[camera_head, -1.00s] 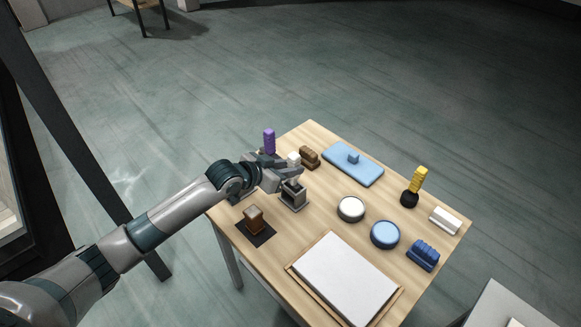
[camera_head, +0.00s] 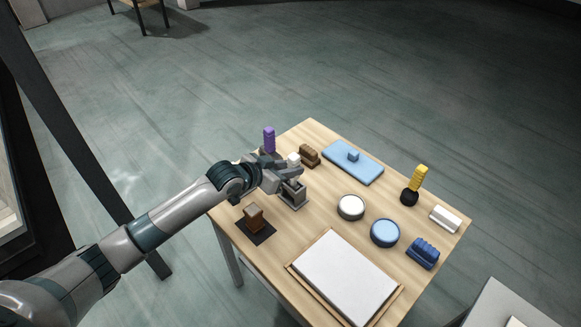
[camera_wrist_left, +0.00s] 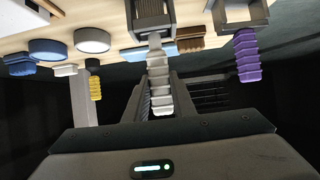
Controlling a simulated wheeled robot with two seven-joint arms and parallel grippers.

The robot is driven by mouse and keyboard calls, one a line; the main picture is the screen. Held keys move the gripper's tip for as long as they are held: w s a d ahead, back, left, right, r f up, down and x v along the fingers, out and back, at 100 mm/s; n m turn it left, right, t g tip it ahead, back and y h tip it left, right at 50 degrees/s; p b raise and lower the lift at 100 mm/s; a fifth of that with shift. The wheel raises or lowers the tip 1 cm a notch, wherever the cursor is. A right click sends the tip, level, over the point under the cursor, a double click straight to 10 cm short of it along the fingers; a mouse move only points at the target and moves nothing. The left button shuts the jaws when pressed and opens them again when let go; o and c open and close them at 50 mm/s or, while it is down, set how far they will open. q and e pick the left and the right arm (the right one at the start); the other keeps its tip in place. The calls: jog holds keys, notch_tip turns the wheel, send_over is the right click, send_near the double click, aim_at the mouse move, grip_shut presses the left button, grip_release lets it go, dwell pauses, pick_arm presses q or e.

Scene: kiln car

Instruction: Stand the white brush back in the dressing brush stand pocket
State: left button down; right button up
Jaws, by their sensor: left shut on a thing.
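My left gripper (camera_head: 291,173) is shut on the white brush (camera_head: 294,159), whose pale top shows above the fingers. The gripper is right over the grey dressing brush stand (camera_head: 293,196), at the table's left side. In the left wrist view, which shows the table upside down, the ribbed white handle (camera_wrist_left: 160,80) is between the fingers. It lines up with the stand (camera_wrist_left: 152,14), and its far end meets the stand's opening. I cannot tell how deep it sits in the pocket. My right gripper is not in view.
A purple-handled brush (camera_head: 269,140) stands close behind the gripper, with a brown block (camera_head: 309,155) nearby. A brown piece (camera_head: 253,216) sits on a dark mat in front. Two round dishes (camera_head: 351,207), a white board (camera_head: 344,279) and a blue slab (camera_head: 340,165) lie to the right.

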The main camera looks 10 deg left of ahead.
pick_arm(q)
jog(key=shift+f+b, duration=0.3)
jog(key=shift+f, duration=0.3)
jog(key=c, duration=1.4)
grip_release()
jog(key=shift+s+a+r, duration=0.1)
jog(key=shift+s+r, duration=0.05)
jog(key=shift+s+a+r+p, duration=0.2)
jog(key=shift+s+r+p, duration=0.1)
jog(key=shift+p, duration=0.3)
jog(key=p+v, duration=0.5)
jog(key=v, duration=0.1)
jog(key=shift+s+a, duration=0.2)
jog(key=shift+s, duration=0.1)
jog(key=shift+s+a, duration=0.1)
dwell(0.4)
